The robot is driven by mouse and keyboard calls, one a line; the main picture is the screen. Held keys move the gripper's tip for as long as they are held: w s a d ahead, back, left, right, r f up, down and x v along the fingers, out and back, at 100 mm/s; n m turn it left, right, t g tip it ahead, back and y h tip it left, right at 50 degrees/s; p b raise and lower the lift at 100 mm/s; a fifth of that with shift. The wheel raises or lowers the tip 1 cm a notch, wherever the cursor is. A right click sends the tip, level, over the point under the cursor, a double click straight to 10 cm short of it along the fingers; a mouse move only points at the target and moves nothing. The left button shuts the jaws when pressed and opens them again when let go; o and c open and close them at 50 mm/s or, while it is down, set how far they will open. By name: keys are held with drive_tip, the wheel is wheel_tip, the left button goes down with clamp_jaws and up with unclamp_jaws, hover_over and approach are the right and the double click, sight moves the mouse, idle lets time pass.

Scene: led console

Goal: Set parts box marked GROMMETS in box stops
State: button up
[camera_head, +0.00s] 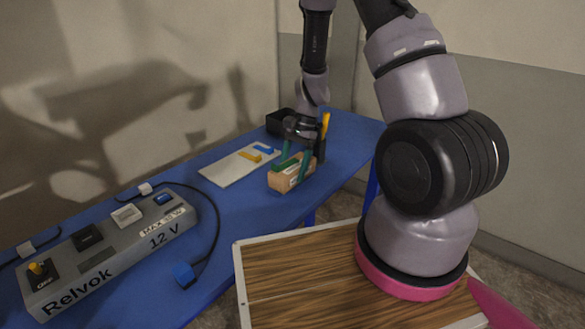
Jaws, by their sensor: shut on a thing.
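A tan parts box (282,182) with a pale label on its front is at the far part of the blue table, right of the white board. The label is too small to read. My gripper (293,167) points down with its green fingers shut on the box. I cannot tell whether the box touches the table. The white board (222,174) lies flat and carries a yellow corner stop (249,156) and a blue corner stop (265,149). The area beside these stops is empty.
A grey console (115,250) marked "Relvok" and "12 V" stands at the front left of the blue table (245,210). A black cable runs from it to a blue plug (184,273). A black bin (278,122) and a yellow item (325,123) stand behind my gripper.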

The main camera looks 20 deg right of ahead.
drive_tip(key=shift+f, duration=0.15)
drive_tip(key=o, duration=1.6)
drive_tip(key=shift+c, duration=0.2)
drive_tip(key=v, duration=1.1)
drive_tip(key=shift+r, duration=0.4)
drive_tip(key=s+r+n+t, duration=0.2)
drive_tip(key=s+r, duration=0.1)
drive_tip(key=r, duration=0.6)
drive_tip(key=s+r+n+t, duration=0.1)
drive_tip(key=s+r+t, duration=0.2)
drive_tip(key=r, duration=0.6)
drive_tip(key=s+d+r+n+t+h, duration=0.1)
drive_tip(key=s+d+r+n+t, duration=0.1)
drive_tip(key=s+r+t, duration=0.3)
drive_tip(key=s+r+n, duration=0.1)
drive_tip(key=s+r, duration=0.3)
drive_tip(key=s, duration=0.2)
drive_tip(key=shift+d+r+n+h, duration=0.2)
drive_tip(key=shift+r+n+h, duration=0.1)
drive_tip(key=shift+r+h, duration=0.1)
